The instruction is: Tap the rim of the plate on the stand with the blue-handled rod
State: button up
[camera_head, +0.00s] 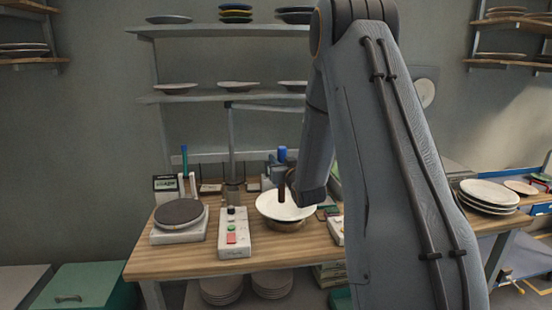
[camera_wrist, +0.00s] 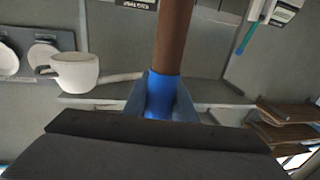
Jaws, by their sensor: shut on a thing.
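The white plate (camera_head: 265,207) sits on the stand (camera_head: 286,226) near the middle of the wooden table in the head view. My gripper (camera_head: 289,178) is above the plate, partly hidden behind my own arm. It is shut on the blue-handled rod (camera_head: 282,192), which hangs upright with its brown end in front of the plate; I cannot tell whether it touches. In the wrist view, the blue handle (camera_wrist: 163,97) is between the fingers of my gripper (camera_wrist: 160,90), and the brown shaft runs to the top edge.
A control box (camera_head: 235,236) with red and green buttons and a scale-like device (camera_head: 180,218) with a dark round top stand left of the plate. A plate stack (camera_head: 489,197) is at right. A shelf (camera_head: 215,97) with dishes hangs behind. My arm hides the table's right part.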

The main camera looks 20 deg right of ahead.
jog(key=shift+f+b, duration=1.4)
jog(key=shift+f, duration=1.45)
jog(key=shift+f+b, duration=0.4)
jog(key=shift+f, duration=0.05)
notch_tip(320, 180, up, 7)
jog(key=p, duration=0.3)
dwell(0.8)
